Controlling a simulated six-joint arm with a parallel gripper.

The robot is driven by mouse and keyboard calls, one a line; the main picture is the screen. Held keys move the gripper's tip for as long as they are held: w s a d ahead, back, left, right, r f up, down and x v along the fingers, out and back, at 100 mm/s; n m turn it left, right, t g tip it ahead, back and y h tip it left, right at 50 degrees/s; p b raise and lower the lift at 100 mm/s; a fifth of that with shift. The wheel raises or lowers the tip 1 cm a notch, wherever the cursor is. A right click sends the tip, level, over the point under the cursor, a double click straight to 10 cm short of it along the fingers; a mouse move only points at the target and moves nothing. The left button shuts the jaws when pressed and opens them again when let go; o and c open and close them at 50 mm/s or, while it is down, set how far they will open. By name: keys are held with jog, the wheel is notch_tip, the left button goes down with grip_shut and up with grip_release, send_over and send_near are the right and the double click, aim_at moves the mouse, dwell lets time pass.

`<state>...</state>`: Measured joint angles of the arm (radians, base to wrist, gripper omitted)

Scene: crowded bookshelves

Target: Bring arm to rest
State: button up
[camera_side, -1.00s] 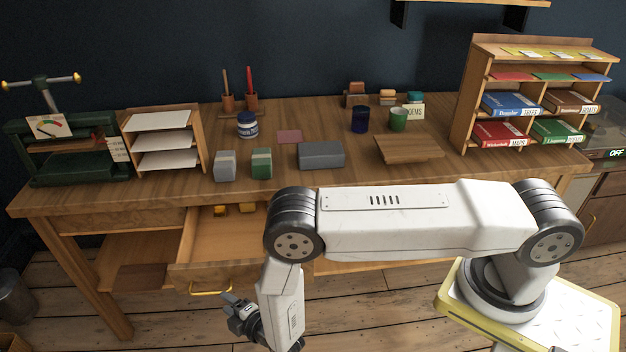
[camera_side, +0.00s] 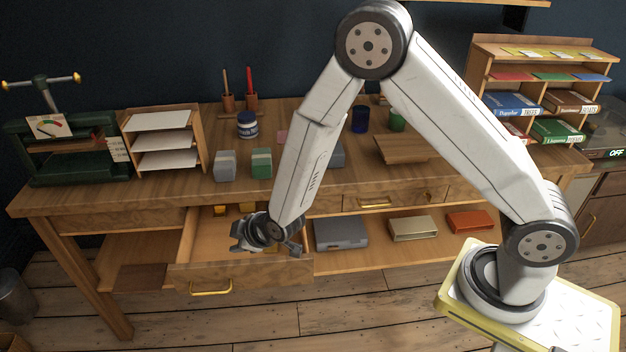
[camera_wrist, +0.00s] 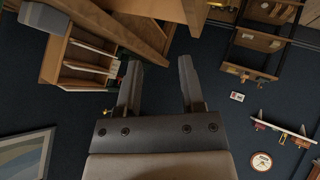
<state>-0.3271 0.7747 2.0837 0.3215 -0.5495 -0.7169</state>
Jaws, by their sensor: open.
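My gripper (camera_side: 265,246) hangs in front of the desk, over the open drawer (camera_side: 243,282) in the side view. In the wrist view my gripper (camera_wrist: 160,78) has its two fingers spread apart, with nothing between them. My arm is bent up in a peak, with its elbow high above the desk. Yellow things (camera_side: 220,210) lie in the drawer behind the gripper. Whether the gripper touches the drawer I cannot tell.
The wooden desk (camera_side: 190,187) bears a paper rack (camera_side: 163,142), small blocks (camera_side: 262,163), a blue jar (camera_side: 247,125) and a book rack (camera_side: 545,68). A lower shelf holds a grey box (camera_side: 340,232) and two others. The floor (camera_side: 330,312) in front is clear.

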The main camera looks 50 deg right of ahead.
jog(key=s+d+r+m+g, duration=0.2)
jog(key=s+d+r, duration=0.1)
jog(key=s, duration=0.3)
jog(key=s+d+r+m+g, duration=0.2)
jog(key=s+d+r+m, duration=0.1)
jog(key=s, duration=0.4)
jog(key=s+d+r+m+g+h, duration=0.1)
jog(key=s+d+r+m+g, duration=0.1)
jog(key=s+d+r, duration=0.3)
jog(key=shift+s+d+m+g, duration=0.45)
jog(key=shift+s+d, duration=0.25)
jog(key=shift+d, duration=0.3)
